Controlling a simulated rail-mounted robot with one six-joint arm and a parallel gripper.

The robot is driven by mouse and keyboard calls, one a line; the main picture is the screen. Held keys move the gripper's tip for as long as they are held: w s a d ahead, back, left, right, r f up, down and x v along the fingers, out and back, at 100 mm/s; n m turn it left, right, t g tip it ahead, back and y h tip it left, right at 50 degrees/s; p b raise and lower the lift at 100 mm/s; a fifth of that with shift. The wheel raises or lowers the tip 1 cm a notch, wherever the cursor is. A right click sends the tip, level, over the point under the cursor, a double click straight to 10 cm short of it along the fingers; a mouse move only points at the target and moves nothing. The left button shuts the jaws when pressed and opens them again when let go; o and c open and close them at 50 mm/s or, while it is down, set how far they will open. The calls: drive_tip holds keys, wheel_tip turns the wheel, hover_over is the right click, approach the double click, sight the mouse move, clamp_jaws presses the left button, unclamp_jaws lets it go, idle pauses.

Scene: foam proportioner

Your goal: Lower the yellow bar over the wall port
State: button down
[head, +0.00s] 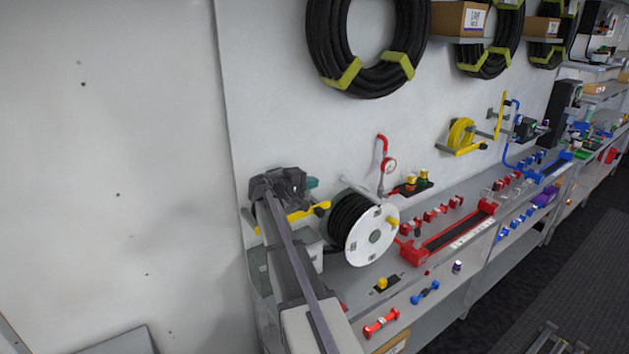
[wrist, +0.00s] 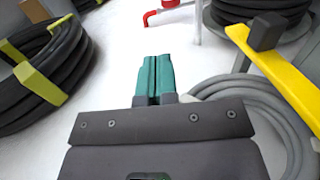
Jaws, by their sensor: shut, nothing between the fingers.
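A yellow bar (head: 308,212) is at the wall beside the black hose reel, partly hidden behind my arm. In the wrist view the yellow bar (wrist: 287,82) slants from upper middle-right down to the right edge, with a dark block (wrist: 266,32) near its upper end. My gripper (head: 312,183) is close to the wall, just above the bar in the head view. In the wrist view its teal fingers (wrist: 155,78) are shut together and empty, to the left of the bar and apart from it. I cannot make out the wall port.
A black hose reel with a white disc (head: 374,236) stands right of the bar. A grey hose (wrist: 262,98) curves behind the bar. A black hose coil (wrist: 42,65) hangs at left in the wrist view.

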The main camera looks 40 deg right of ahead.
drive_tip(key=shift+a, duration=0.1)
idle(0.3)
drive_tip(key=w+a+r+p, duration=0.1)
drive_tip(key=a+p, duration=0.1)
drive_tip(key=a, duration=0.8)
drive_tip(key=shift+a+r, duration=0.25)
drive_tip(key=shift+r, duration=0.15)
drive_tip(key=s+a+f+y+b, duration=0.7)
drive_tip(key=s+a+f, duration=0.4)
drive_tip(key=a+f, duration=0.3)
drive_tip(key=s+a+f+n+t+y+b, duration=0.1)
drive_tip(key=s+a+f+y+b, duration=0.7)
drive_tip(key=s+a+f, duration=0.4)
drive_tip(key=a+f+y, duration=0.1)
drive_tip(key=a+f, duration=0.2)
drive_tip(key=a, duration=0.2)
drive_tip(key=shift+a+f+t+b, duration=0.3)
